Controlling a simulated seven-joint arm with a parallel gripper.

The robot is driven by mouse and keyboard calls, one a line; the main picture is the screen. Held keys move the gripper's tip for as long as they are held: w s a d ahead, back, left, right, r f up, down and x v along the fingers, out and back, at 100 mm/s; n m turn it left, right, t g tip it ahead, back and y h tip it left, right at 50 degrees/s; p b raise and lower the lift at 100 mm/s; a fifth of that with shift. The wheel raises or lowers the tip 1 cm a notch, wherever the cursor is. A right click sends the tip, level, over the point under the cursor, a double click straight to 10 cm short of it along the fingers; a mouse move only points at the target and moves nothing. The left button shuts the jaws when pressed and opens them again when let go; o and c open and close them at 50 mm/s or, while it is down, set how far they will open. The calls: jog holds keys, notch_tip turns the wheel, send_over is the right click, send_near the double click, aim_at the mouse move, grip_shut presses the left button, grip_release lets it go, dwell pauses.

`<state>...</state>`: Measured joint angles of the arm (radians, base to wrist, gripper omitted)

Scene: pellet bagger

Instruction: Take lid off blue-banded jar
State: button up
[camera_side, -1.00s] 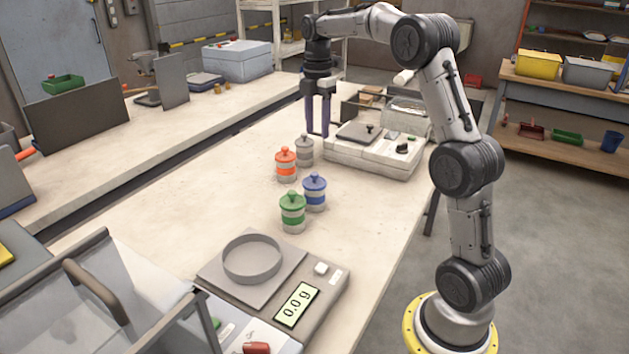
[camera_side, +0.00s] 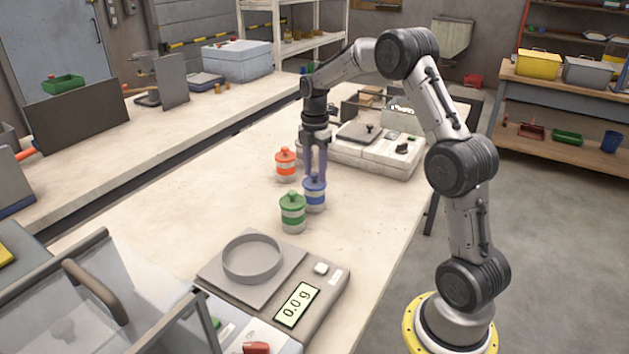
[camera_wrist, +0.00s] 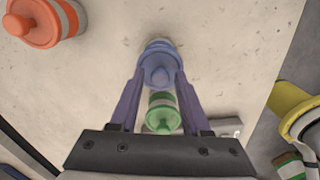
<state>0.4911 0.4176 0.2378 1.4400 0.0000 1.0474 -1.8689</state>
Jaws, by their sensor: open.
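The blue-banded jar (camera_side: 314,195) stands upright on the bench with its blue knobbed lid (camera_wrist: 158,68) on. In the side view my gripper (camera_side: 315,178) points down at it, with the purple fingers at about lid height. In the wrist view my gripper (camera_wrist: 160,82) is open, with one finger on each side of the blue lid and the knob between them. I cannot tell whether the fingers touch the lid. The fingers partly hide the lid in the side view.
A green-banded jar (camera_side: 292,213) stands close in front of the blue one. An orange-banded jar (camera_side: 285,165) stands behind and left, and a grey jar is mostly hidden behind my gripper. A scale (camera_side: 252,262) reading 0.0 g lies nearer the camera. The bench left of the jars is clear.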

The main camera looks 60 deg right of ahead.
jog(key=shift+f, duration=0.45)
grip_shut()
jog(key=shift+r, duration=0.1)
